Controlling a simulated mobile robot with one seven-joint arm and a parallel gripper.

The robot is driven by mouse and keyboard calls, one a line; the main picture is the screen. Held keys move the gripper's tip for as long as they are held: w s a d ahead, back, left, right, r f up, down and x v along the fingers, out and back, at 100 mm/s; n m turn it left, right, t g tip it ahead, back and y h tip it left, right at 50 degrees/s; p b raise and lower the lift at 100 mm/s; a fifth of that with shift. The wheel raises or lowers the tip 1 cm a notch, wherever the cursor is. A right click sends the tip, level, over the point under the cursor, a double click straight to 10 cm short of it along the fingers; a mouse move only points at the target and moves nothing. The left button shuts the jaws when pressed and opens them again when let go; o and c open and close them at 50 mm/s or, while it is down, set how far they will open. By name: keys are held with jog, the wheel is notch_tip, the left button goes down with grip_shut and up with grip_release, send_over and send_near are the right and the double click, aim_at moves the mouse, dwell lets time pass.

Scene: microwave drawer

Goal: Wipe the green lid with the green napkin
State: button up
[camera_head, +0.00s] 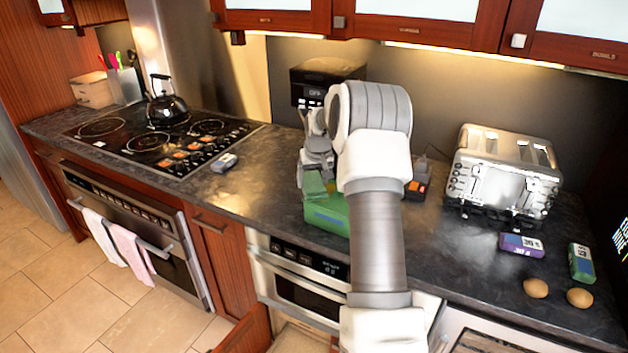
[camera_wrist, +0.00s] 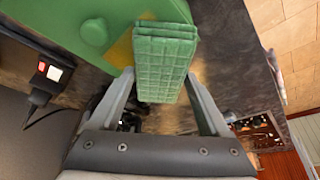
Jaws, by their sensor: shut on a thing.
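The folded green napkin (camera_wrist: 163,68) has a quilted surface and stands between my gripper's fingers (camera_wrist: 158,95) in the wrist view. My gripper is shut on it. A smooth green surface with a raised round part, which looks like the green lid (camera_wrist: 62,18), lies just beyond the napkin. The napkin's far end overlaps its edge; I cannot tell whether they touch. In the head view, my gripper (camera_head: 309,178) is low over a green object (camera_head: 328,216) near the counter's front edge. My arm hides its right side, and the napkin is hard to make out there.
A black device with an orange switch (camera_head: 416,188) and a steel toaster (camera_head: 504,172) stand to the right. A black coffee machine (camera_head: 318,78) is behind. The stove (camera_head: 155,135) with a kettle (camera_head: 166,108) is left. Small boxes and two brown round items lie far right.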

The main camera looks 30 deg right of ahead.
aim_at(316, 180)
jog(key=shift+w+d, duration=0.25)
jog(key=shift+d, duration=0.45)
jog(key=shift+s+d+b, duration=0.15)
jog(key=shift+s+d, duration=0.15)
jog(key=shift+s, duration=0.3)
jog(key=shift+s+d+b, duration=0.2)
jog(key=shift+s+d, duration=0.05)
jog(key=shift+s, duration=0.35)
jog(key=shift+s+d+b, duration=0.15)
jog(key=shift+s+d, duration=0.15)
jog(key=shift+s, duration=0.3)
jog(key=shift+w+a+p, duration=0.15)
jog(key=shift+w+a, duration=0.15)
jog(key=shift+w, duration=0.3)
jog(key=shift+w+a+p, duration=0.15)
jog(key=shift+w+a, duration=0.15)
jog(key=shift+w, duration=0.35)
jog(key=shift+w+a+p, duration=0.15)
jog(key=shift+w+a, duration=0.15)
jog(key=shift+w, duration=0.3)
jog(key=shift+r+p, duration=1.8)
jog(key=shift+r, duration=1.2)
notch_tip(316, 180, up, 3)
jog(key=shift+p, duration=0.9)
